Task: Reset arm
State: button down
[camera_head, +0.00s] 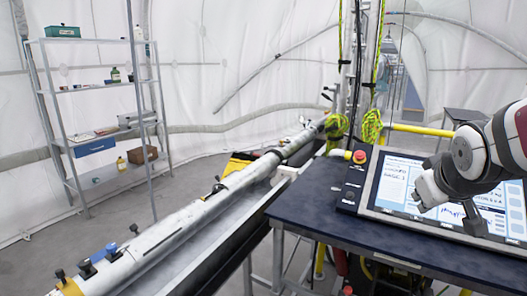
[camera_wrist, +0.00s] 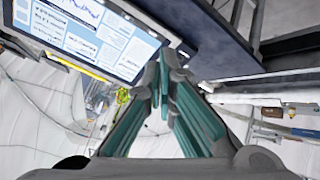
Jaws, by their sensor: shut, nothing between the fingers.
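My gripper (camera_wrist: 166,62) shows in the wrist view with its two teal-padded fingers drawn together at the tips and nothing between them. In the head view the end of my arm is at the right, in front of the slanted display screen (camera_head: 394,186) and above the dark blue table (camera_head: 420,245). The arm covers part of the screen. The screen also shows in the wrist view (camera_wrist: 95,38), at the upper left beside the fingers. I cannot tell whether the fingers touch anything.
A red button (camera_head: 359,156) stands at the screen's left edge. A long white tube (camera_head: 170,237) lies in a trough left of the table. A metal shelf (camera_head: 98,87) with boxes and bottles stands at the far left. Grey floor (camera_head: 130,205) is clear between shelf and tube.

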jog(key=s+a+g+y, duration=0.1)
jog(key=s+a, duration=0.6)
jog(key=s, duration=0.2)
jog(key=s+a+f+m+g+y, duration=0.1)
jog(key=s+a+g+y, duration=0.1)
jog(key=s+a, duration=0.5)
jog(key=s, duration=0.3)
jog(key=shift+s+f+g, duration=0.2)
jog(key=shift+g, duration=0.1)
